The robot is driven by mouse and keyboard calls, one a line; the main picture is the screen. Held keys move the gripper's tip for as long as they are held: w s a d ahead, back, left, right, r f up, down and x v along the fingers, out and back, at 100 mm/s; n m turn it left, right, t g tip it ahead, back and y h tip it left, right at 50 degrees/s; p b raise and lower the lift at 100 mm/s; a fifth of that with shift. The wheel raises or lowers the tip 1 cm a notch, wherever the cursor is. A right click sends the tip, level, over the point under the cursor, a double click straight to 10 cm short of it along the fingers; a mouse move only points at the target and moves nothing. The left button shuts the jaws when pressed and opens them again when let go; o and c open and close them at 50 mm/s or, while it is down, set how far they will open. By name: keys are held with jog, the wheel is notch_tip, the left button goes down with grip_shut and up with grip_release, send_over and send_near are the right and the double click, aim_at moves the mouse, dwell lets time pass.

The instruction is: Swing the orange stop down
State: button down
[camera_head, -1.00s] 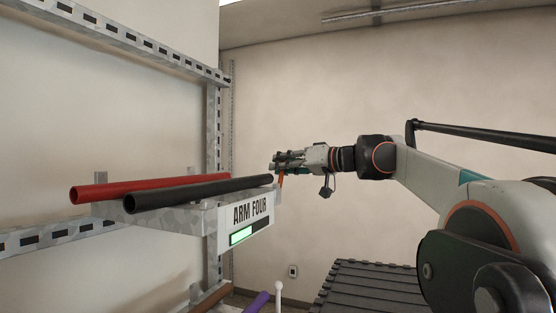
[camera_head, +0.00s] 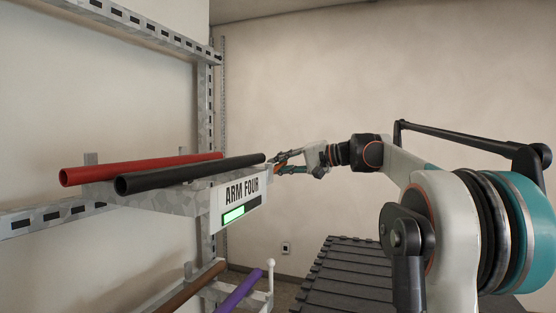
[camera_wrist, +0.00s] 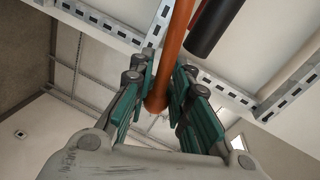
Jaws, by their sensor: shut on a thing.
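The orange stop (camera_wrist: 173,55) is a slim orange bar in the wrist view. It runs from the top edge down between the teal finger pads of my gripper (camera_wrist: 162,85), its rounded end deep between them. My gripper is shut on the stop. In the head view my gripper (camera_head: 283,163) is at the outer end of the rack arm labelled ARM FOUR (camera_head: 170,198), where the stop is small and mostly hidden by the fingers.
A black pipe (camera_head: 190,174) and a red pipe (camera_head: 140,169) lie on the rack arm. The black pipe's end (camera_wrist: 213,25) is close beside the stop. Brown (camera_head: 195,286) and purple (camera_head: 238,291) pipes lie lower. A dark slatted surface (camera_head: 345,275) is below my arm.

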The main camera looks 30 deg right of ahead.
jog(key=shift+d+f+m+y, duration=0.15)
jog(key=shift+f+m+y, duration=0.15)
jog(key=shift+f+m, duration=0.65)
jog(key=shift+f+g, duration=0.1)
jog(key=shift+g, duration=0.2)
jog(key=c, duration=1.7)
grip_release()
jog(key=shift+o, duration=0.2)
jog(key=shift+s+d, duration=0.2)
jog(key=shift+a, duration=0.1)
jog(key=v, duration=1.2)
